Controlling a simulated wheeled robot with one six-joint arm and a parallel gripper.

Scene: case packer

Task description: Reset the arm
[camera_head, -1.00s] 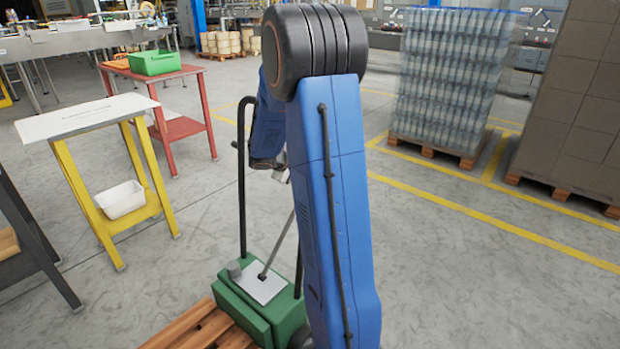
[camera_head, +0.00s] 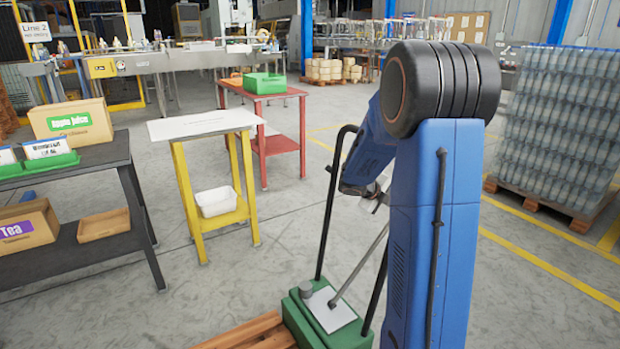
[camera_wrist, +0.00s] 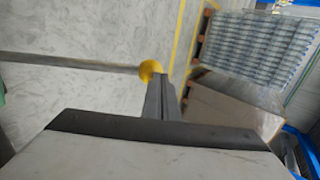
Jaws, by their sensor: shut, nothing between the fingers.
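My blue arm (camera_head: 432,230) stands up in the right half of the head view, folded over at its black elbow joint. My gripper (camera_head: 376,195) hangs behind it, partly hidden. In the wrist view my gripper (camera_wrist: 164,92) has its fingers together, with nothing between them. A yellow knob (camera_wrist: 150,70) on the end of a grey rod (camera_wrist: 70,62) shows just beyond the fingertips; I cannot tell whether they touch. In the head view a grey rod (camera_head: 360,268) rises from a green unit (camera_head: 313,325) toward my gripper, its top end hidden.
A yellow-legged table (camera_head: 205,124), a red table (camera_head: 270,143) and a dark shelf table (camera_head: 95,158) with boxes stand left. A pallet of wrapped bottles (camera_head: 555,130) stands right. A wooden pallet (camera_head: 250,330) lies by the green unit. Floor between is open.

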